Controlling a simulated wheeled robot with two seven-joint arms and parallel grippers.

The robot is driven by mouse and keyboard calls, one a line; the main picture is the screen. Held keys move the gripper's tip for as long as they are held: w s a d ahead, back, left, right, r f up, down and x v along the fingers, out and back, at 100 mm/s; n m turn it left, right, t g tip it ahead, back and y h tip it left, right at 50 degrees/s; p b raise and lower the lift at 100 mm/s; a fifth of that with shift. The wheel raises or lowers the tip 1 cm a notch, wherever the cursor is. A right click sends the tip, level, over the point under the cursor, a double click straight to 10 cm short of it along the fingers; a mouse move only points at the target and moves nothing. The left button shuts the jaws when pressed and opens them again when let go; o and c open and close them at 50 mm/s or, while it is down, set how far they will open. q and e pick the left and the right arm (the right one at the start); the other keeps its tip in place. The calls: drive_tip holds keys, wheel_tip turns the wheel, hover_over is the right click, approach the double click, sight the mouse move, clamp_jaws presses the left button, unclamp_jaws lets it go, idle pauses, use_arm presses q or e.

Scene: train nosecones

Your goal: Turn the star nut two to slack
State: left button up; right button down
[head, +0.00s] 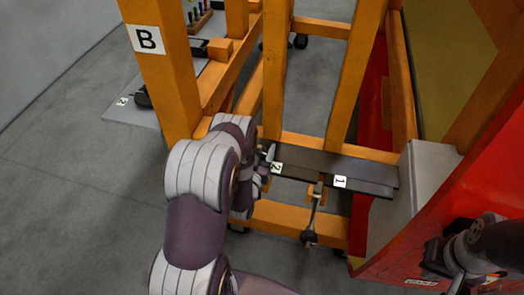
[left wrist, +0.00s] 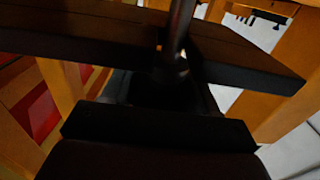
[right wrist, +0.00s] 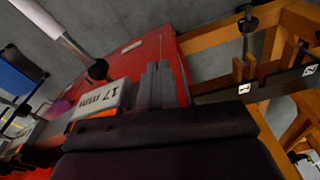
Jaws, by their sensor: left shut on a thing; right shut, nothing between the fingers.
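The dark beam (head: 345,170) carries a white label 2 (head: 277,168) and a white label 1 (head: 340,182). My left gripper (head: 263,167) is at the label 2 end of the beam, partly hidden by my own arm. In the left wrist view a metal rod (left wrist: 181,25) passes the dark beam (left wrist: 245,65) and runs down to my left fingers (left wrist: 165,97), which are shut on star nut two. The nut itself is too dark and covered to make out. My right gripper (right wrist: 158,85) is shut and empty beside the red nosecone (right wrist: 160,50).
A similar screw with a nut (head: 309,238) hangs near label 1. Orange posts (head: 355,70) marked B frame the stand. A grey block (head: 425,180) and red panel (head: 470,190) close off the right. The floor (head: 80,200) at the left is clear.

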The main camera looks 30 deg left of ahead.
use_arm(q)
drive_tip(key=shift+s+a+n+g+y+b, duration=0.1)
drive_tip(key=shift+n+g+y+b, duration=0.45)
drive_tip(key=shift+n+y, duration=0.95)
drive_tip(key=shift+a+g+y, duration=0.1)
drive_tip(key=shift+g+y, duration=0.15)
drive_tip(key=shift+y, duration=0.35)
drive_tip(key=o, duration=1)
drive_tip(key=shift+s+d, duration=0.2)
drive_tip(key=shift+s, duration=0.1)
drive_tip(key=b+v, duration=0.3)
drive_tip(key=v, duration=0.9)
